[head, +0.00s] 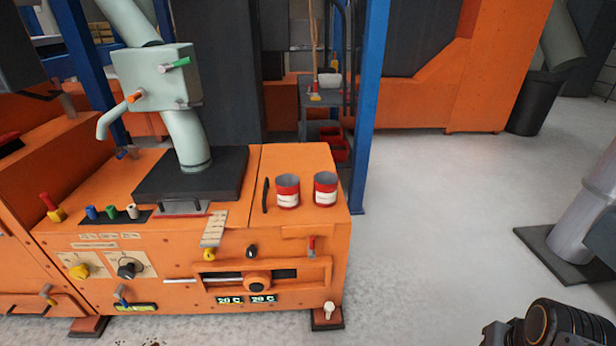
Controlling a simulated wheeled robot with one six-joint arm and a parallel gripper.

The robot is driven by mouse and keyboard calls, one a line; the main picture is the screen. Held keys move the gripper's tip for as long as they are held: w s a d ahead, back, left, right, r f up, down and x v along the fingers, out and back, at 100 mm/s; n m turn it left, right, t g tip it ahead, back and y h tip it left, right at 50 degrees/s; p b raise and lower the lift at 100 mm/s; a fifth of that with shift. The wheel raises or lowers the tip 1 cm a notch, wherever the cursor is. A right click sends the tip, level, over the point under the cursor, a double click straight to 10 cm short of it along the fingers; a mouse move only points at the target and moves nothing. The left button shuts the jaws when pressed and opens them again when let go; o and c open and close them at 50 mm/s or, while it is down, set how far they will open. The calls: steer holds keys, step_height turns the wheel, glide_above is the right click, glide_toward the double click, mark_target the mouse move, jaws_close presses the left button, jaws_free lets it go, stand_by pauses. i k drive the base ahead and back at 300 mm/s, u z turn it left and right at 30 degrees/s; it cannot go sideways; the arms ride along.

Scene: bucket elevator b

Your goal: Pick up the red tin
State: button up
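Two red tins with white label bands stand upright, side by side, on the orange machine's top near its right end in the head view. The left red tin (288,191) stands beside a thin black handle. The right red tin (325,189) is close to the machine's right edge. A small gap separates the tins. Both look open at the top, with grey insides. A dark part of my arm shows at the bottom right corner, well away from the tins. My gripper's fingers are not visible.
The orange machine (293,227) carries a pale green pipe (187,140) on a dark plate left of the tins. A blue post (366,110) rises just behind and right of the tins. Grey floor (440,210) is open to the right, with a grey column (588,220) farther right.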

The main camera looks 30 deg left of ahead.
mark_target(288, 192)
steer(key=i, duration=2.75)
steer(key=u, duration=3.35)
